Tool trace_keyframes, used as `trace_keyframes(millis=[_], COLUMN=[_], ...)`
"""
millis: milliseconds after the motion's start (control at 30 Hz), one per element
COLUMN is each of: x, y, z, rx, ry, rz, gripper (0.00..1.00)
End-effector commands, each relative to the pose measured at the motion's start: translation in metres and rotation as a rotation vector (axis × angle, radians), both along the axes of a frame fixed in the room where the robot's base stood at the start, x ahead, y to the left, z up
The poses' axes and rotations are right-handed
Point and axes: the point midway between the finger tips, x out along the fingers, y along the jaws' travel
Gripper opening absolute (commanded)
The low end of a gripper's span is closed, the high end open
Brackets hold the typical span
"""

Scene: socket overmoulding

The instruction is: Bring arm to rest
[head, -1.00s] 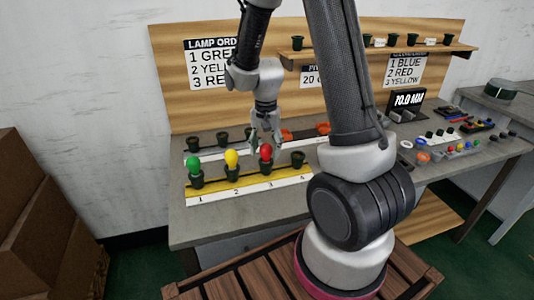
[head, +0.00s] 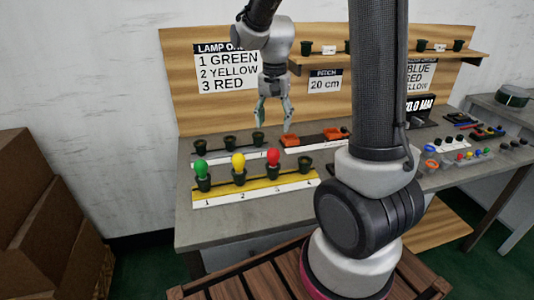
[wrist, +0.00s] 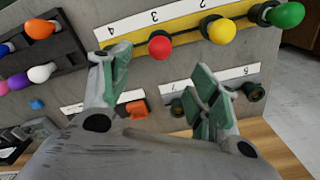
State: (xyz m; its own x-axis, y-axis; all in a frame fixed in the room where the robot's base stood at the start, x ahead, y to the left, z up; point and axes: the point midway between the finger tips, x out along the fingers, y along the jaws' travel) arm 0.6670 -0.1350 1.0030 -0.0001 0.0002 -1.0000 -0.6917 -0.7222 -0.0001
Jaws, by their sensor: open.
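My gripper (head: 273,115) is open and empty, raised above the back part of the workbench in front of the wooden backboard. In the wrist view its green-padded fingers (wrist: 158,95) are spread apart with nothing between them. A yellow strip (head: 256,190) near the bench's front holds a green lamp (head: 201,168) at 1, a yellow lamp (head: 238,160) at 2 and a red lamp (head: 274,156) at 3. The socket at 4 (head: 305,164) is empty. The gripper is apart from all the lamps.
Behind the yellow strip stand a row of dark empty sockets (head: 229,142) and orange pieces (head: 290,141). A shelf (head: 400,58) with dark sockets runs along the backboard. Loose coloured parts lie at the bench's right. Brown boxes (head: 40,210) stand at the left.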

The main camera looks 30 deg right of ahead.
Motion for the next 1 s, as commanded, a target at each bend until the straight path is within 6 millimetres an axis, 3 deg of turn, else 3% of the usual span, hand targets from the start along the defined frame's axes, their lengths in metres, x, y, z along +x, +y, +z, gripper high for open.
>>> trace_keyframes(millis=[233,367,467,700,1000], x=[0.000,-0.006,-0.032,-0.101,-0.184], y=[0.000,0.000,-0.001,-0.005,-0.011], z=[0.004,0.003,-0.003,0.039,0.088], rx=[0.000,0.001,0.008,0.004,-0.074], ry=[0.000,0.020,0.069,0.013,-0.190], rz=[0.019,0.139,0.304,0.603,0.775], gripper=[0.61,0.61,0.61,0.61,0.61])
